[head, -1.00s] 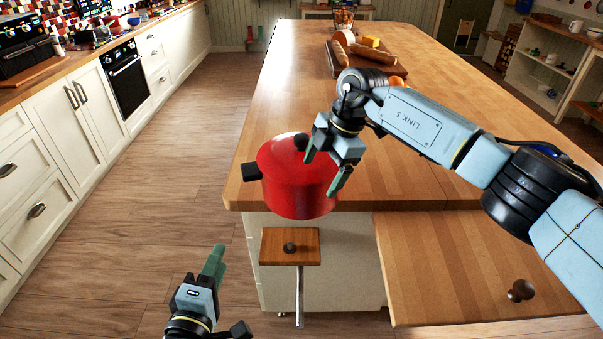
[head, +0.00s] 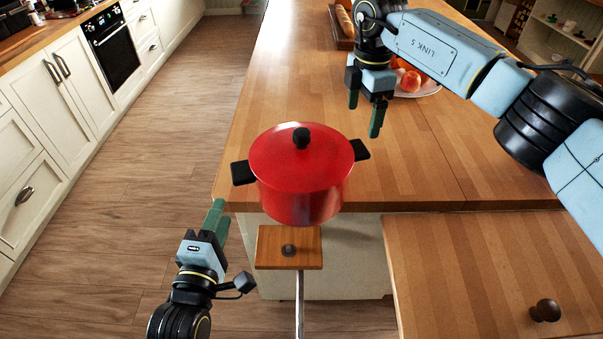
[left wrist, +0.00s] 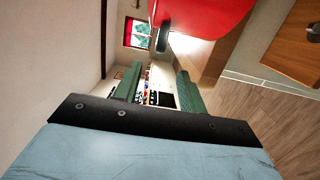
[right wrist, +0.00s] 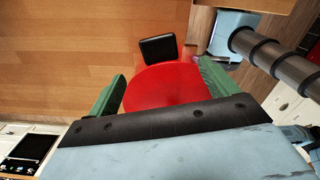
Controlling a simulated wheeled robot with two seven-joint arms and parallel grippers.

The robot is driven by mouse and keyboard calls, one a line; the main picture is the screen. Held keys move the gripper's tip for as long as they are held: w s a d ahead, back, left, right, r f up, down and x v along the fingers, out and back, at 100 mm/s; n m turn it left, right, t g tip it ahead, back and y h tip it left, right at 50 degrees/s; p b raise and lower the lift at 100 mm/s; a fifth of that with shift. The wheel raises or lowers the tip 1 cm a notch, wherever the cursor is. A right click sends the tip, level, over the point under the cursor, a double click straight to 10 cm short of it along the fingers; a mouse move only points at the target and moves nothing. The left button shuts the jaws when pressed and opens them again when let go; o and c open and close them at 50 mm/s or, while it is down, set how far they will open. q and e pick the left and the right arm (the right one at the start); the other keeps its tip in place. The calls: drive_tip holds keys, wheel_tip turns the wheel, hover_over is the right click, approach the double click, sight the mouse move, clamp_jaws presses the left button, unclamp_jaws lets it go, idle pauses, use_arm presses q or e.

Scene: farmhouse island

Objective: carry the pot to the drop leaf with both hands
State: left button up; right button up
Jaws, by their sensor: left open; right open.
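The red pot (head: 302,185) stands upright near the front left corner of the island top, its lid on. Its left black handle (head: 243,173) points left; its right handle (head: 360,150) points right. My left gripper (head: 218,216) is open and empty, below and left of the left handle. In the left wrist view the pot (left wrist: 205,15) and handle (left wrist: 163,38) are above the fingers. My right gripper (head: 365,115) is open above the right handle, apart from it; the right wrist view shows that handle (right wrist: 158,48) beyond the fingers. The wooden drop leaf (head: 470,265) is at front right, bare except for a dark knob.
A small wooden board (head: 270,257) with a knob sits on a metal post in front of the island, below the pot. A fruit plate (head: 425,90) stands behind my right gripper. The island top (head: 440,165) right of the pot is clear. White cabinets (head: 70,110) line the left.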

sight(238, 167)
use_arm(q)
drive_tip(key=w, duration=0.4)
drive_tip(key=w+d, duration=0.1)
drive_tip(key=w, duration=0.8)
drive_tip(key=shift+w+d, duration=0.15)
drive_tip(key=shift+d, duration=0.15)
use_arm(e)
wheel_tip(238, 167, down, 13)
drive_tip(key=shift+w+f, duration=0.1)
drive_tip(key=shift+f, duration=0.05)
use_arm(q)
drive_tip(key=c, duration=0.8)
use_arm(e)
drive_tip(key=c, duration=0.8)
use_arm(q)
clamp_jaws()
use_arm(e)
clamp_jaws()
use_arm(q)
drive_tip(key=shift+w+r, duration=0.1)
drive_tip(key=shift+r, duration=0.25)
use_arm(e)
drive_tip(key=shift+w+r, duration=0.15)
drive_tip(key=shift+r, duration=0.1)
